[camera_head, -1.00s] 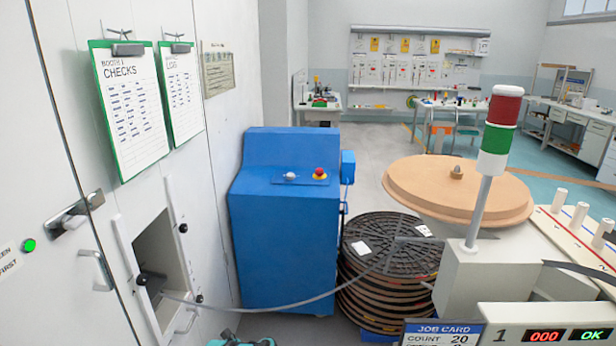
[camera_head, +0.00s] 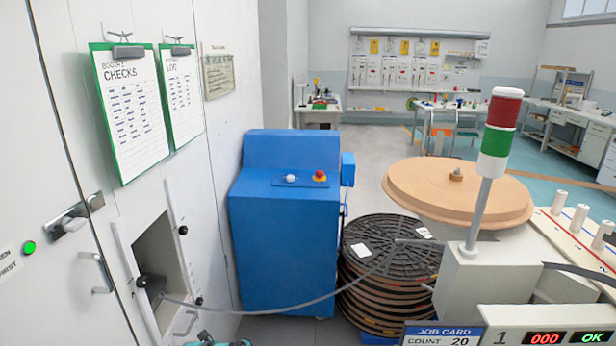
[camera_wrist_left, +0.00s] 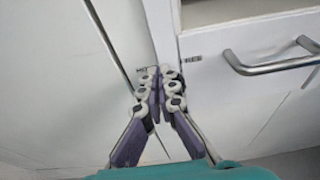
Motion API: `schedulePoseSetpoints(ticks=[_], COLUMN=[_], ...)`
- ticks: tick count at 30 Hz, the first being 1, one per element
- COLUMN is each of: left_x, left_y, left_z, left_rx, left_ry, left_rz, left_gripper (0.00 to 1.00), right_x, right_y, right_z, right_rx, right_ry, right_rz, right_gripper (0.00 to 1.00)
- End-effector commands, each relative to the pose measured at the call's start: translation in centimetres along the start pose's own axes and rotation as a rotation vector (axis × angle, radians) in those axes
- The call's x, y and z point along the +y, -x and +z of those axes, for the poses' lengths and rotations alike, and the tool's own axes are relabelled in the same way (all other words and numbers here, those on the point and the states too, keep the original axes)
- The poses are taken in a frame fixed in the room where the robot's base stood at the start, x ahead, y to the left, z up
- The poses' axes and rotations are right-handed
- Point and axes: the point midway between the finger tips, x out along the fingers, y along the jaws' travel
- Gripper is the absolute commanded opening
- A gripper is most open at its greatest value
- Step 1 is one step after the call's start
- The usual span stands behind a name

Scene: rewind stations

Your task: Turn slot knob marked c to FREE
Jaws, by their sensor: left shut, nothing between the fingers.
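Small black knobs sit on the frame of the wall opening in the head view: an upper right knob (camera_head: 183,230), a lower right knob (camera_head: 199,301) and a lower left knob (camera_head: 141,282). No letter c is readable on them, so I cannot tell which is knob c. My left gripper (camera_wrist_left: 160,76) is shut and empty in the left wrist view, its fingertips near the edge between white panels. Any knob there is hidden by the fingers. My right gripper is out of view.
A bar handle (camera_wrist_left: 270,62) projects from the white panel right of the fingers. A grey cable (camera_head: 270,306) runs from the opening (camera_head: 165,250) to a reel stack (camera_head: 385,290). A blue cabinet (camera_head: 285,245) stands right of the opening.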

Motion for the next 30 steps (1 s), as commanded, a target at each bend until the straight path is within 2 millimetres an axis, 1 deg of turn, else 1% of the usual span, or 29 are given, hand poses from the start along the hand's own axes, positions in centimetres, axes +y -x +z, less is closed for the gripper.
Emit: schedulePoseSetpoints(ticks=[20,30], left_x=[-0.16,-0.72], left_y=[-0.04,0.02], left_z=[-0.32,-0.16], left_rx=[0.001,0.002], left_ry=[0.000,0.000], left_rz=[0.000,0.000], left_gripper=[0.00,0.00], right_x=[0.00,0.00], right_y=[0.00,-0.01], right_z=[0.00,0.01], right_rx=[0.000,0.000], right_ry=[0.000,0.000], right_rz=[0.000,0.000], right_gripper=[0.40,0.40])
